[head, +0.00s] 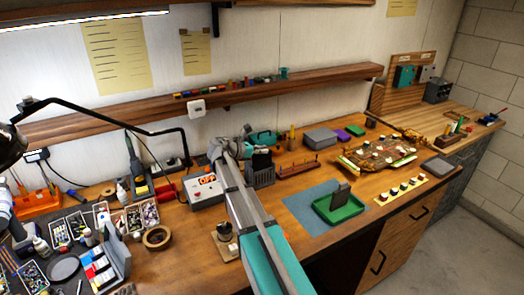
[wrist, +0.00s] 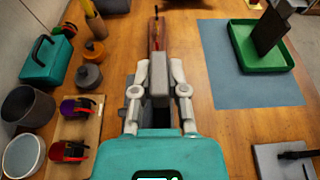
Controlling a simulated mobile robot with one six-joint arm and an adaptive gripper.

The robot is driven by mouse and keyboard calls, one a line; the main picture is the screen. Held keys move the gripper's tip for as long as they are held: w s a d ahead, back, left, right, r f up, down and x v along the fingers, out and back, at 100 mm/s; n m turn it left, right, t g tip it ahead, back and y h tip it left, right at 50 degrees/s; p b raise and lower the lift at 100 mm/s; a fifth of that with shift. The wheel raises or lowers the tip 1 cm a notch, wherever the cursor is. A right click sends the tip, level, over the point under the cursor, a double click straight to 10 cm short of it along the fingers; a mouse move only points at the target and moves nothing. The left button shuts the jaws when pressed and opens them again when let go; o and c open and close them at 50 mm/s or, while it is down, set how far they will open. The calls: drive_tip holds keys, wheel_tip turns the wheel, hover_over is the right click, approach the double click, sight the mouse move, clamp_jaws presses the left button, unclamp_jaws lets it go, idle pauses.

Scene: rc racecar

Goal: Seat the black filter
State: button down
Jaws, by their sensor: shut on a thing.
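My gripper (wrist: 160,100) is shut on a grey block (wrist: 160,75), which stands between its pale fingers above the wooden bench. I cannot tell whether this block is the black filter; its lower end is hidden. In the head view my gripper (head: 247,143) is small and partly hidden by my arm. A dark upright slab (head: 341,193) stands in a green tray (head: 325,217) on a blue mat. The slab also shows in the wrist view (wrist: 270,32), right of and apart from my gripper.
A long wooden rack (head: 300,167) lies just beyond my gripper. A teal toolbox (wrist: 47,58), jars and bowls stand to the left in the wrist view. A model assembly (head: 378,152) and a strip with white pieces (head: 402,189) lie further right. Some blue mat (head: 300,213) is bare.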

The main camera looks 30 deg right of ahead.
sight(271, 160)
drive_tip(key=shift+f+b, duration=3)
drive_tip(key=shift+f, duration=0.05)
idle(0.4)
drive_tip(key=c, duration=0.6)
unclamp_jaws()
drive_tip(key=shift+r, duration=0.1)
drive_tip(key=shift+r+p, duration=0.15)
drive_tip(key=shift+p, duration=0.15)
drive_tip(key=shift+a+r, duration=0.1)
drive_tip(key=shift+r, duration=0.1)
wheel_tip(271, 160, up, 14)
drive_tip(key=p, duration=1.4)
drive_tip(key=shift+r+p, duration=0.25)
drive_tip(key=shift+p, duration=0.15)
